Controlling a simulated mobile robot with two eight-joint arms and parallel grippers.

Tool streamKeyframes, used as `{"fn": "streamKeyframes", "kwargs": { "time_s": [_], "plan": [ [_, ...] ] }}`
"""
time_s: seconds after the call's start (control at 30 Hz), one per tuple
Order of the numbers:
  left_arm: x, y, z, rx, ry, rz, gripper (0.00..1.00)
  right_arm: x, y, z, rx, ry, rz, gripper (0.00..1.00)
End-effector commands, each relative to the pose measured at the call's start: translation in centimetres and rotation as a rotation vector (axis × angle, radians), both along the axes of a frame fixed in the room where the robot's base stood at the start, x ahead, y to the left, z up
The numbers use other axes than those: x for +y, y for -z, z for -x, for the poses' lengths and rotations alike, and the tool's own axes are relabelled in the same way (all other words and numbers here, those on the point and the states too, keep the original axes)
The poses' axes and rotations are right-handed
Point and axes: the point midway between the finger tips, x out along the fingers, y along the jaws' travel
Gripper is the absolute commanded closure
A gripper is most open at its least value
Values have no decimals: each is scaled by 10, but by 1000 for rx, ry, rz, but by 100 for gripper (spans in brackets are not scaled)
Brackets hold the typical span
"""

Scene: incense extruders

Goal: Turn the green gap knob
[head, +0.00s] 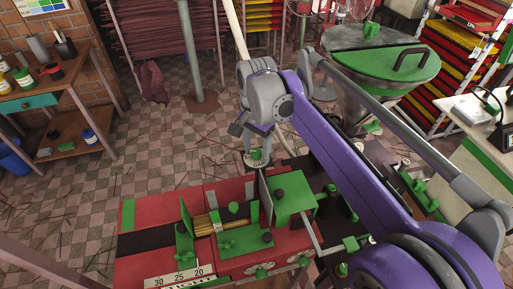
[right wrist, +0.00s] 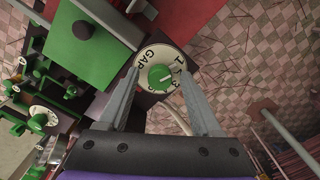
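The green gap knob (right wrist: 159,75) sits at the centre of a round pale dial (right wrist: 168,62) lettered GAP and numbered, in the right wrist view. In the head view the knob (head: 256,154) is small, at the far edge of the red and green machine, below my right wrist. My right gripper (right wrist: 158,72) is open, one finger on each side of the knob, with visible gaps between the fingers and the knob. Whether the fingertips reach down to the knob's height is hard to tell. My left gripper is not in view.
A large hopper with a green lid (head: 375,62) stands behind my right arm. A wooden shelf (head: 62,90) is at left.

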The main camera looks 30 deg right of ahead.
Motion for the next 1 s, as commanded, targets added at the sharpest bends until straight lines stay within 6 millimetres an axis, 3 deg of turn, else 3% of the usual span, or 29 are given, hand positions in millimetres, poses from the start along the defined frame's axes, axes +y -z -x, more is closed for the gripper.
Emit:
{"fn": "streamKeyframes", "kwargs": {
  "time_s": [0.03, 0.37, 0.77, 1.0],
  "plan": [
    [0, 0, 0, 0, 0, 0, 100, 0, 0, 0, 0, 0, 0, 41],
    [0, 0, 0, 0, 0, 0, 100, 0, 0, 0, 0, 0, 0, 100],
    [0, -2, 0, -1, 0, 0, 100, 0, -1, 0, 0, 41, 0, 100],
    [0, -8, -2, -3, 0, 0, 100, 0, -1, 0, -1, 182, 0, 100]
  ]
}}
